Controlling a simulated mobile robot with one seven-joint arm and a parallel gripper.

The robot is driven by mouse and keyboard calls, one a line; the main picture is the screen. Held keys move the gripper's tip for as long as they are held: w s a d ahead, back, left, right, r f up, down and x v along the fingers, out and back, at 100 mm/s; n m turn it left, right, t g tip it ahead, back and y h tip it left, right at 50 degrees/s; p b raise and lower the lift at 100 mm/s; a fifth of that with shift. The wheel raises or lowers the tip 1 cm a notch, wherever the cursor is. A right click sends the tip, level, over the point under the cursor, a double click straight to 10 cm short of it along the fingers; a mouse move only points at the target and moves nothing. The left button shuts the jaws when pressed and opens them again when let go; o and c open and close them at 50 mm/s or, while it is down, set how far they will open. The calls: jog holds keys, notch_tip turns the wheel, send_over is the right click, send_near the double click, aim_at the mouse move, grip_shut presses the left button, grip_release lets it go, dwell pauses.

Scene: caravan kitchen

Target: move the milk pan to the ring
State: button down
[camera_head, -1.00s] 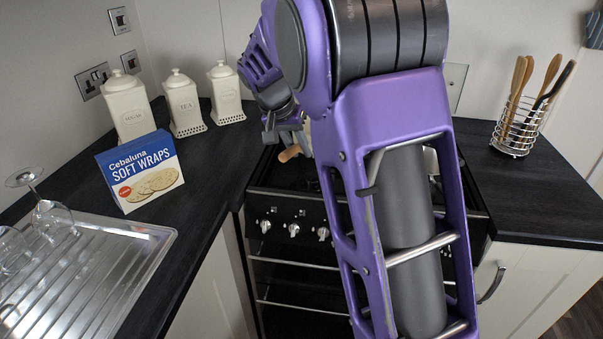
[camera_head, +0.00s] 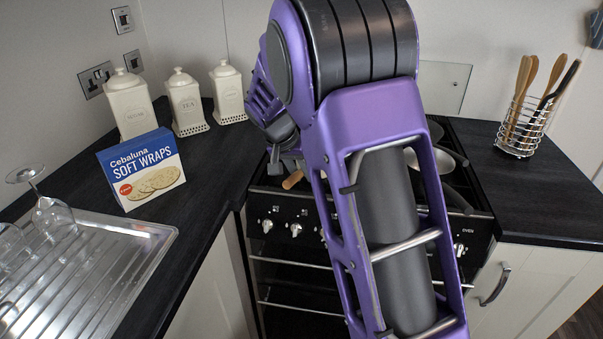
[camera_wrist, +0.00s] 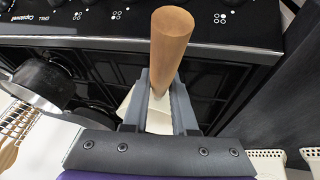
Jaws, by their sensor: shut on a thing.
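The milk pan's wooden handle (camera_wrist: 172,50) sticks up between my gripper's fingers (camera_wrist: 161,108) in the wrist view. A cream part of the pan (camera_wrist: 158,120) shows between and behind the fingers; most of its body is hidden. In the head view, the handle's end (camera_head: 292,180) shows just below my gripper (camera_head: 284,152), over the front left of the black cooker (camera_head: 270,200). My gripper is shut on the handle. My arm covers most of the hob, so the ring cannot be made out, nor whether the pan touches the hob.
A dark pan (camera_head: 445,160) with a steel rim sits at the hob's right; a pan (camera_wrist: 42,85) also shows in the wrist view. A wraps box (camera_head: 142,170) and canisters (camera_head: 186,103) stand left. A utensil rack (camera_head: 520,128) stands right. The right worktop (camera_head: 540,195) is mostly clear.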

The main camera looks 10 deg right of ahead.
jog(key=shift+f, duration=0.35)
jog(key=c, duration=0.7)
grip_release()
jog(key=shift+r+p, duration=0.45)
jog(key=shift+r, duration=0.2)
jog(key=v, duration=1.2)
jog(key=shift+p, duration=0.45)
